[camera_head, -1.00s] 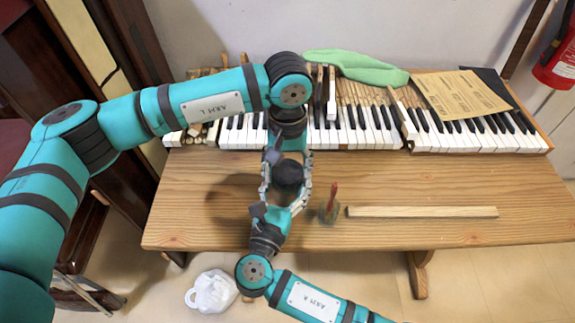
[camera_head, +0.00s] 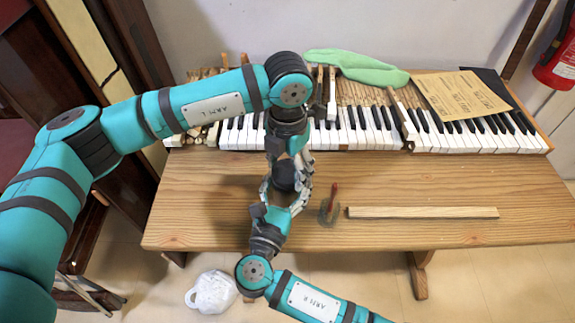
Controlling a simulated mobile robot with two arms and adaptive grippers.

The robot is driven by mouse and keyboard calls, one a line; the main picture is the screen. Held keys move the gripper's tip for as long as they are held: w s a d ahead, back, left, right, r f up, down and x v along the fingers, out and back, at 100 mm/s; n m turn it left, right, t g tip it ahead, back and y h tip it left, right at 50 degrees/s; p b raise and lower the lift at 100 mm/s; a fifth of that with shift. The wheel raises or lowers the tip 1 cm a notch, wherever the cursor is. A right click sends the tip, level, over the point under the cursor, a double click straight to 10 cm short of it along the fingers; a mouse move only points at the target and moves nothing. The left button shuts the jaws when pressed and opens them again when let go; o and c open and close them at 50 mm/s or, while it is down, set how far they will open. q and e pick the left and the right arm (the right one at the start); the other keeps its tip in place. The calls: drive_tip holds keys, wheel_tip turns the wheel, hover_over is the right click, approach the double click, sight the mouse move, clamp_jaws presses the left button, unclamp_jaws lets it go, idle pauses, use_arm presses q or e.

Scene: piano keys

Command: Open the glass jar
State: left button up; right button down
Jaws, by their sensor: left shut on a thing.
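The glass jar (camera_head: 284,178) shows only as a dark round shape between my two grippers, above the front part of the wooden bench. Most of its body is hidden by the fingers, and I cannot make out clear glass or where lid and body meet. My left gripper (camera_head: 288,160) reaches in from the keyboard side and is shut on the jar, but whether on lid or body is unclear. My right gripper (camera_head: 284,200) comes from the near side, close to the jar. Its fingers overlap the left ones in the picture, so its grip cannot be judged.
The wooden bench (camera_head: 420,190) carries piano keys (camera_head: 470,137) along its back. A green cloth (camera_head: 355,67) and a paper sheet (camera_head: 460,95) lie there. A red-handled tool (camera_head: 331,205) and a wooden strip (camera_head: 422,212) lie right of my grippers. A white object (camera_head: 212,291) is on the floor.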

sight(288, 170)
use_arm(q)
drive_tip(key=n, duration=0.7)
drive_tip(key=shift+n, duration=0.3)
drive_tip(key=n, duration=0.4)
drive_tip(key=shift+n, duration=0.3)
drive_tip(key=n, duration=0.4)
drive_tip(key=shift+r, duration=0.1)
drive_tip(key=shift+r, duration=0.15)
drive_tip(key=shift+r, duration=0.95)
drive_tip(key=shift+r, duration=2)
use_arm(e)
drive_tip(key=shift+c, duration=0.3)
unclamp_jaws()
